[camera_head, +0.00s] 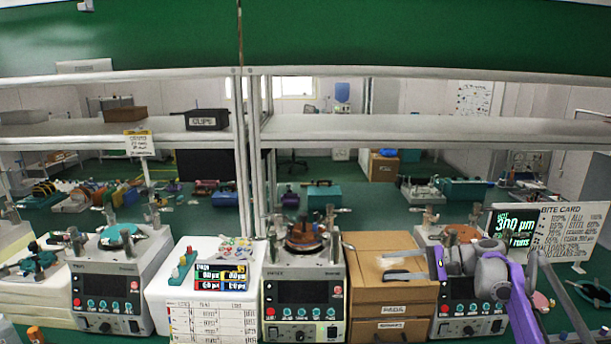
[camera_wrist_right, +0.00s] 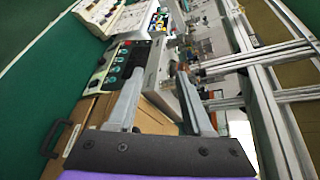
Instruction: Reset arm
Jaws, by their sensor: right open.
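My right gripper (camera_head: 388,264) comes in from the lower right on a purple and grey arm. It points left, in front of the cardboard drawer box (camera_head: 365,298) and beside the right-hand lapping machine (camera_head: 466,322), which my arm partly covers. Its two fingers are apart with nothing between them, as the right wrist view also shows at the gripper (camera_wrist_right: 160,64). My left gripper is not in view.
A middle lapping machine (camera_head: 305,310) and a left lapping machine (camera_head: 105,300) stand along the bench. A bite card (camera_head: 570,235) stands at right. A shelf (camera_head: 360,130) spans above.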

